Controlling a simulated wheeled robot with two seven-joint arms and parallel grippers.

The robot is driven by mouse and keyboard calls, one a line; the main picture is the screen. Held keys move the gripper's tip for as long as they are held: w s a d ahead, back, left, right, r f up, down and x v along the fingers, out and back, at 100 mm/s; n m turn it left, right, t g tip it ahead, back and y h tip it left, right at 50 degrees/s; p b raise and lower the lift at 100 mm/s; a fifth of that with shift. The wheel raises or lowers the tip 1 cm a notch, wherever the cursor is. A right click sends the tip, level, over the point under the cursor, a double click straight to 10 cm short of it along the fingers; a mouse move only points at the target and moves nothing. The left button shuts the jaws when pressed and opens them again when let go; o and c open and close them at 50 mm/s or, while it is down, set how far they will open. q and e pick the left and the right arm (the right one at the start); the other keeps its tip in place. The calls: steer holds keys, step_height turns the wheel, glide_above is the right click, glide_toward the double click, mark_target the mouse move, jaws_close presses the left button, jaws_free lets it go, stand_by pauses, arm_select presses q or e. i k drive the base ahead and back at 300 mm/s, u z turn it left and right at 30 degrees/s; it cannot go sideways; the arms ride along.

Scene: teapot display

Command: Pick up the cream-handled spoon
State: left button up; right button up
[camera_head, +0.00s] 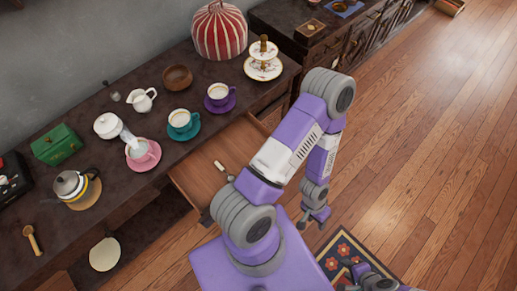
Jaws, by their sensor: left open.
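A small thing with a cream handle (220,166), which looks like the cream-handled spoon, lies in an open drawer (194,177) below the table edge. It is too small to make out its bowl clearly. My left gripper (314,222) hangs to the right of the drawer, well apart from the spoon, pointing down above the floor. It is open and empty. My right gripper (352,275) is partly in view at the bottom edge, over the patterned rug; its jaws are not clear.
The dark table (115,185) holds a pink cup (140,150), a teal cup (181,120), a purple cup (219,93), a wooden bowl (177,78) and a kettle (70,185). A wooden scoop (33,240) lies at the left. Floor (430,150) is clear at right.

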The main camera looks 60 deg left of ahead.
mark_target(230, 178)
steer(key=i, duration=1.25)
steer(key=u, duration=4.15)
